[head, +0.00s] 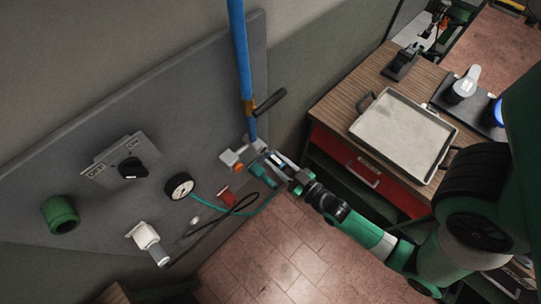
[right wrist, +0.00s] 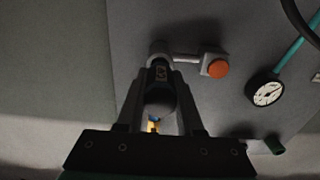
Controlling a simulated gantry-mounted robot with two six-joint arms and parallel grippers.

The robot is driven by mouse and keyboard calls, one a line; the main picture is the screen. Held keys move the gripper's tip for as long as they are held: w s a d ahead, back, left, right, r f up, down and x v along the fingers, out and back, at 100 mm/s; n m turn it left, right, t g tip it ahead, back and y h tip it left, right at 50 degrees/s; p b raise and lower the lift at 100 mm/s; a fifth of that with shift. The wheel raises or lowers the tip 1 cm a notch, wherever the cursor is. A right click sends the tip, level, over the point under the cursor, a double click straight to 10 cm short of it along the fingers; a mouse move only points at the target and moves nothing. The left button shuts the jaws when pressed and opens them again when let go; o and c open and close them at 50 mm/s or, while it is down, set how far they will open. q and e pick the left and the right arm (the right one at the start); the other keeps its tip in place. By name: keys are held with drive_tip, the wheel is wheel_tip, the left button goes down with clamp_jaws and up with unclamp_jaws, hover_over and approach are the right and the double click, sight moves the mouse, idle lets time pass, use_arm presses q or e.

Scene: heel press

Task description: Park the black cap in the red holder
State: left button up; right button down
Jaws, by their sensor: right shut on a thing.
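My right gripper (head: 277,160) is at the lower end of the blue pipe, beside the wall panel. In the right wrist view the gripper (right wrist: 160,100) is shut on a dark, round-ended piece (right wrist: 160,102) with a small light label. This looks like the black cap, but shadow hides its detail. It lines up with a grey fitting at the panel; I cannot tell whether they are joined. The red holder (head: 226,194) is a small red piece on the panel, left of and below the gripper, with a black cord beside it. My left gripper is out of view.
An orange button (head: 238,168) on a grey arm is close to the gripper; it also shows in the wrist view (right wrist: 218,68). A gauge (head: 180,187) with a teal hose, a white fitting (head: 146,240) and a black lever (head: 270,102) stick out. A metal tray (head: 402,135) is on the bench.

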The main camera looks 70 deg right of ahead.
sight(285, 169)
drive_tip(key=shift+v, duration=1.95)
drive_tip(key=shift+s+a, duration=0.1)
drive_tip(key=shift+s, duration=0.05)
